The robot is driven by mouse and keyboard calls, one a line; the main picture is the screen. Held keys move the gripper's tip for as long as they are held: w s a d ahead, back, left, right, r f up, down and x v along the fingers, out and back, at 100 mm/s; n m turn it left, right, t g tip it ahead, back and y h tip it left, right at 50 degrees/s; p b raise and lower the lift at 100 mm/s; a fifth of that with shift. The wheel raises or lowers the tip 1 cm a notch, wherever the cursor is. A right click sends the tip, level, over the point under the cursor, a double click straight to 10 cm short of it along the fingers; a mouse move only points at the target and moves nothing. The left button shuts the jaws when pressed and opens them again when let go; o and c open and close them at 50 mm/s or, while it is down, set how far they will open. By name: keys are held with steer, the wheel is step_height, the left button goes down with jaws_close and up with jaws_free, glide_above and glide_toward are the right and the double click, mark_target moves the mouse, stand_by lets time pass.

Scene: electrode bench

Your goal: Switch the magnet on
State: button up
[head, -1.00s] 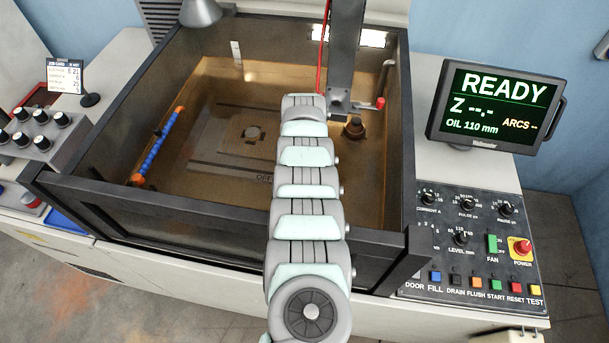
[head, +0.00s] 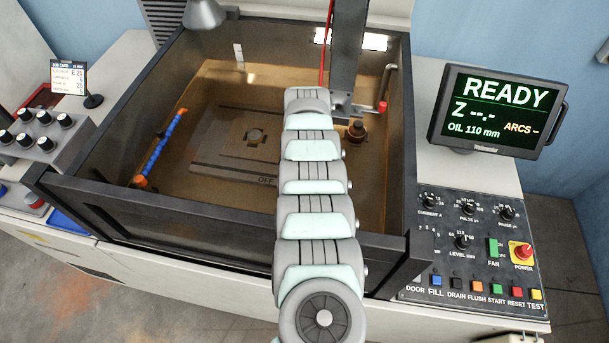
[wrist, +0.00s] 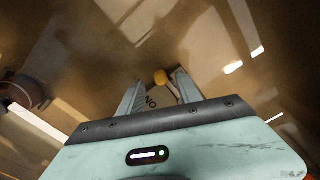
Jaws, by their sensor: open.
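The magnet (head: 204,153) is a flat plate on the floor of the oil-filled tank, with a small block on its middle. The letters OFF show on its front edge in the head view, just left of my arm. In the wrist view, an orange-yellow knob (wrist: 160,77) shows between the ends of my gripper's two fingers (wrist: 158,84). An ON mark (wrist: 151,102) lies nearer, also between the fingers. My gripper is open; I cannot tell whether the knob touches a finger. My arm hides the gripper, knob and ON mark in the head view.
Dark tank walls (head: 215,230) surround the work area. A blue segmented hose (head: 165,147) stands at the left. A dark round fitting (head: 356,131) and a red-tipped pipe (head: 382,107) are right of my arm. The control panel (head: 470,245) and monitor (head: 497,112) stand outside, right.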

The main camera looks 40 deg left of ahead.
step_height(320, 180, up, 8)
stand_by(0.6)
